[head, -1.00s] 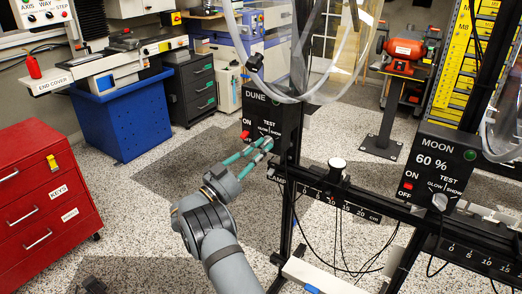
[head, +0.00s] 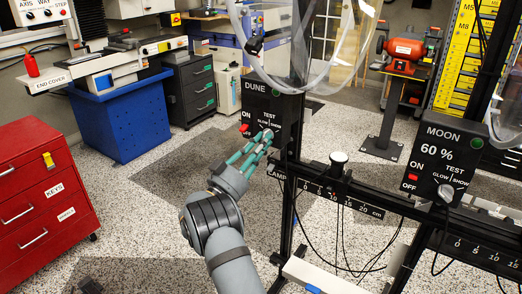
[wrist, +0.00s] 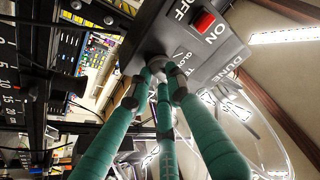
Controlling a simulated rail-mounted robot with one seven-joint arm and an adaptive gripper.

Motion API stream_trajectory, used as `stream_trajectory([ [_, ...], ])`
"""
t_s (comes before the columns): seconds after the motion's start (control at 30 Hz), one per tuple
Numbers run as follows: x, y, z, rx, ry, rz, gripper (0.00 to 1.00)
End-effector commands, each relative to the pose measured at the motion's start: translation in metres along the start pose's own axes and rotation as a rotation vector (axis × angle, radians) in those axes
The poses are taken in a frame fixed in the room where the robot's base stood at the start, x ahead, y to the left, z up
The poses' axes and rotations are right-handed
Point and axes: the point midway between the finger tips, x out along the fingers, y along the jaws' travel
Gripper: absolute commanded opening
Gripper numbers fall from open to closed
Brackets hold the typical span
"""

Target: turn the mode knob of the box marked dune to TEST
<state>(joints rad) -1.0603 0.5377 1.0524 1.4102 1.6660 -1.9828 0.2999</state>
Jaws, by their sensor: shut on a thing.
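The black box marked DUNE (head: 285,104) hangs on the dark frame at centre, with TEST, GLOW and SHOW printed around its mode knob. My gripper (head: 267,136) reaches up to it from below, its green fingers shut on the knob. In the wrist view, the grey knob (wrist: 157,63) sits between the fingertips of my gripper (wrist: 157,76). The fingers cover most of the knob, so I cannot tell which mode it points at. The red ON/OFF switch (head: 245,128) is left of the knob; it also shows in the wrist view (wrist: 204,21).
A similar box marked MOON (head: 446,150), reading 60 %, stands at the right. Clear acrylic wheels (head: 300,50) rise above the boxes. A scale rail (head: 345,200) and hanging cables are right of my arm. Open floor lies left, towards a red cabinet (head: 35,190).

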Motion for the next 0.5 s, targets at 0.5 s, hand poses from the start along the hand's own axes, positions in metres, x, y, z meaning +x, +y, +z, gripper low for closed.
stream_trajectory([
  [0.5, 0.0022, 0.0005, -0.0045, -0.208, 0.008, -0.089, 0.00],
])
